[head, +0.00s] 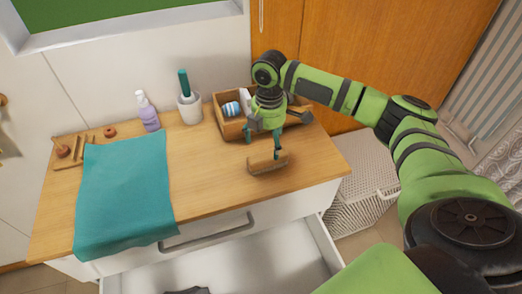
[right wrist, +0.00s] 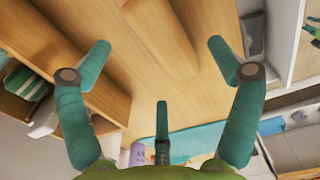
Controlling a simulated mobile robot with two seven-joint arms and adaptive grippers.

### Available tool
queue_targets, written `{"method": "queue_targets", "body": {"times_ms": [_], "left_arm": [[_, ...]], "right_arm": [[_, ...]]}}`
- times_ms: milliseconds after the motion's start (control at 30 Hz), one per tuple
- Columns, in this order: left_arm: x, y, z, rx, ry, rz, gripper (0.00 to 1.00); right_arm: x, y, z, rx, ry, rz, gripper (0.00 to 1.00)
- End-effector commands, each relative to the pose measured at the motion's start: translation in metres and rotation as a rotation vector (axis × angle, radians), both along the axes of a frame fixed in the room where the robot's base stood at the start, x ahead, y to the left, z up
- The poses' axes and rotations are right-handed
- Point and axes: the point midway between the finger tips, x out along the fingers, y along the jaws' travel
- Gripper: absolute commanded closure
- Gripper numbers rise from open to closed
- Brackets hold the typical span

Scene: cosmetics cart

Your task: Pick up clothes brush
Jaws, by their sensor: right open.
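The clothes brush (head: 267,164) is a small wooden piece lying on the wooden cabinet top, near its front right. In the right wrist view, the brush (right wrist: 162,35) is a long pale wooden shape beyond and between the spread teal fingers of the gripper (right wrist: 158,50). The gripper is open and holds nothing. Whether a finger touches the brush cannot be told. My left gripper is not in view.
A wooden tray (head: 231,129) with a striped roll stands just behind my right gripper. A white cup (head: 190,110) with a teal handle and a lilac bottle (head: 148,113) stand further left. A teal towel (head: 122,190) drapes over the front edge. An open drawer (head: 262,262) juts out below.

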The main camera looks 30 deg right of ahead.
Motion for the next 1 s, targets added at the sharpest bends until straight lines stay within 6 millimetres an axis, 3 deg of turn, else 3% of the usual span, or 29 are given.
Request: {"method": "queue_targets", "body": {"times_ms": [100,267,433,700,867,1000], "left_arm": [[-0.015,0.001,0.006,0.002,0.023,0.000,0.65],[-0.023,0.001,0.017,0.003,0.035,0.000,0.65],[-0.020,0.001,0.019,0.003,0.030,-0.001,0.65],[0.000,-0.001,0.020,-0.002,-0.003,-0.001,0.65],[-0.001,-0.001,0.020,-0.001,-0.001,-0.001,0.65],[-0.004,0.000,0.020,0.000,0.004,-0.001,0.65]], "right_arm": [[0.001,0.000,-0.011,-0.001,0.002,-0.001,0.09],[0.004,0.002,-0.034,-0.001,0.003,-0.001,0.09],[0.005,0.002,-0.055,-0.002,0.000,0.000,0.09],[0.005,0.002,-0.059,-0.001,-0.002,0.000,0.09],[0.005,0.002,-0.059,-0.001,-0.002,0.000,0.73],[0.005,0.002,-0.059,-0.001,-0.001,0.000,0.76]]}}
